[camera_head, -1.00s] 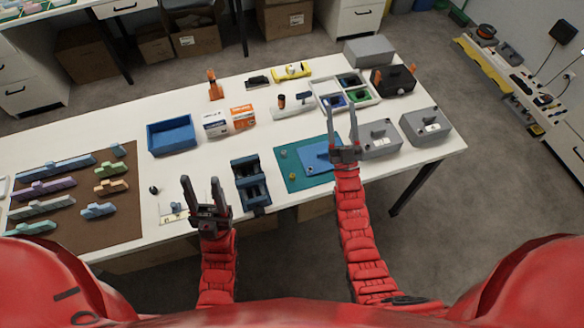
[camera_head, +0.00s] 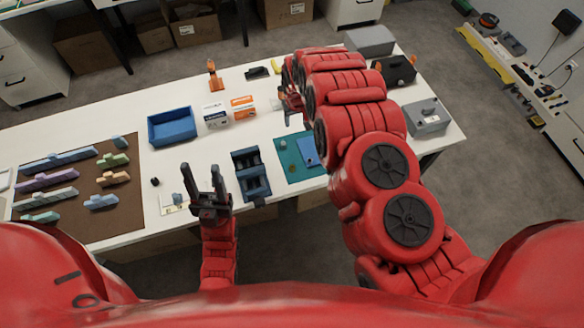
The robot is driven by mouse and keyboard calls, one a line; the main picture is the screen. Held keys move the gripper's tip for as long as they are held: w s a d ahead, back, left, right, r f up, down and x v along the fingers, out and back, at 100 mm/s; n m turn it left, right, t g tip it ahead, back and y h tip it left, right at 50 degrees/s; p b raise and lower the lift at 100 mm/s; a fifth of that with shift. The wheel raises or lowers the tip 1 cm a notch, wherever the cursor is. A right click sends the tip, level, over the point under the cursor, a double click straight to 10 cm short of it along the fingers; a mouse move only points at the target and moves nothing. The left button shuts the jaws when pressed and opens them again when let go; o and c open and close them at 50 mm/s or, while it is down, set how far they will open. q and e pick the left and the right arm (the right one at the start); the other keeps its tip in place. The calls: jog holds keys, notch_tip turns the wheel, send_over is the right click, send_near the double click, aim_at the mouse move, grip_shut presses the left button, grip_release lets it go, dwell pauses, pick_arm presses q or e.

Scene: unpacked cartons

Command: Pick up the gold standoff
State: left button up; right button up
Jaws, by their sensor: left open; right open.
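Two tiny pale, gold-looking pieces lie on the teal mat (camera_head: 287,175) on the white table; one (camera_head: 283,143) is near its far left corner, the other (camera_head: 292,168) nearer the front. They are too small to tell which is the gold standoff. My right gripper (camera_head: 289,106) is open, farther back on the table beyond the mat, and mostly hidden behind my red arm. My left gripper (camera_head: 200,170) is open and empty near the table's front edge, left of the mat.
A blue plate (camera_head: 307,150) lies on the mat, partly covered by my arm. A dark blue rack (camera_head: 251,174) stands left of the mat. A blue bin (camera_head: 172,133) and small boxes (camera_head: 243,107) stand behind. A grey case (camera_head: 427,117) is at right.

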jog(key=s+a+r+g, duration=0.2)
jog(key=s+r+g, duration=0.1)
jog(key=s, duration=0.5)
jog(key=b, duration=1.1)
send_over(292, 167)
jog(key=f, duration=1)
jog(key=shift+w+a+f, duration=0.1)
jog(key=shift+w+a, duration=0.05)
jog(key=shift+a, duration=0.05)
jog(key=shift+w+d+p, duration=0.1)
jog(key=shift+d+p, duration=0.05)
jog(key=shift+p, duration=0.5)
jog(key=shift+f, duration=0.8)
jog(key=shift+f+p, duration=0.55)
jog(key=shift+p, duration=0.3)
jog(key=f, duration=0.1)
jog(key=f+p, duration=0.1)
jog(key=f, duration=0.1)
jog(key=shift+s+d+p, duration=0.1)
jog(key=shift+s+p, duration=0.15)
jog(key=shift+p, duration=0.1)
jog(key=shift+f, duration=0.6)
grip_shut()
